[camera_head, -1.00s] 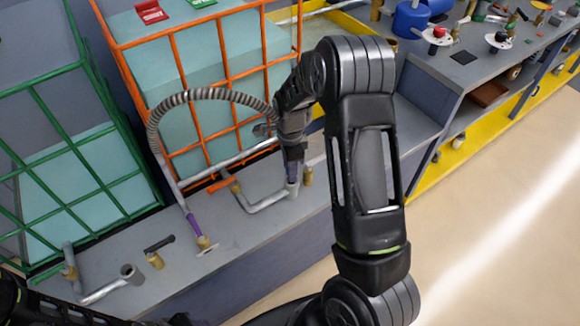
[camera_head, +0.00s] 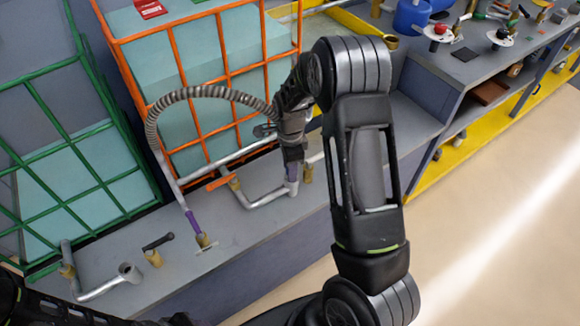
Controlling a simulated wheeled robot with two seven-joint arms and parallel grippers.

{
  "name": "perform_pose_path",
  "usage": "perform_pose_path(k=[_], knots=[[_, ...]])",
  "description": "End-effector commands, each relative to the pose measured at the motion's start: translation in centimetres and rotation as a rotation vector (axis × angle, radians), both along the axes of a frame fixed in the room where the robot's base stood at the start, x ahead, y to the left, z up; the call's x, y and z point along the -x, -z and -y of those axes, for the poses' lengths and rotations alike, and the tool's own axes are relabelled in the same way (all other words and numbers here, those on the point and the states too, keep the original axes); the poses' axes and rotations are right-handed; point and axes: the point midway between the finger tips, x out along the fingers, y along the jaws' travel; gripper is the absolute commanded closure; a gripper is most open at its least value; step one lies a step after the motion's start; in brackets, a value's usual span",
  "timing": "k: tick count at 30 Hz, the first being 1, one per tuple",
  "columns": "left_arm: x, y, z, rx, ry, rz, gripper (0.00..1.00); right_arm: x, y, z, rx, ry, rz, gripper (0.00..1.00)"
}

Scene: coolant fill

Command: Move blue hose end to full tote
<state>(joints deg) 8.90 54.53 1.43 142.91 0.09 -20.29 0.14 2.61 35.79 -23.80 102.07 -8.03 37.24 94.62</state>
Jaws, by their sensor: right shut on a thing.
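A grey ribbed hose (camera_head: 208,92) with purple end bands arches in front of the orange-caged tote (camera_head: 215,50). Its left end (camera_head: 192,222) stands at a brass fitting (camera_head: 203,241) on the grey bench. My right gripper (camera_head: 292,150) is shut on the hose's other end (camera_head: 292,172), just above the upright end of a bent metal pipe (camera_head: 265,198); I cannot tell whether they touch. The orange-caged tote holds pale teal liquid to a high level. The green-caged tote (camera_head: 75,190) has a lower level. My left gripper is out of view.
An orange-handled valve (camera_head: 222,182) sits left of the held end, and a brass fitting (camera_head: 308,172) close to its right. Another pipe (camera_head: 100,290) and a black-handled valve (camera_head: 157,242) are at the bench's left. A grey workbench (camera_head: 470,65) stands at upper right.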

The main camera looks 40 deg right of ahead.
Motion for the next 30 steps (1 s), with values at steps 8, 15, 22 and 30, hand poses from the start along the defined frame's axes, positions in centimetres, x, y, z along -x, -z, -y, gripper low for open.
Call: perform_pose_path(k=[8,15,22,30], knots=[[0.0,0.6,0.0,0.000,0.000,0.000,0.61,0.0,0.8,0.0,0.000,0.000,0.001,0.89],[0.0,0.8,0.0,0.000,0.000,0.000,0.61,0.0,1.1,0.0,0.000,0.000,0.001,0.60],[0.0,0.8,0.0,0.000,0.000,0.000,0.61,0.0,1.1,0.0,0.000,0.000,0.001,0.41],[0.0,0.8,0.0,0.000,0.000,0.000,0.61,0.0,1.2,0.0,0.000,0.000,0.000,0.38]])
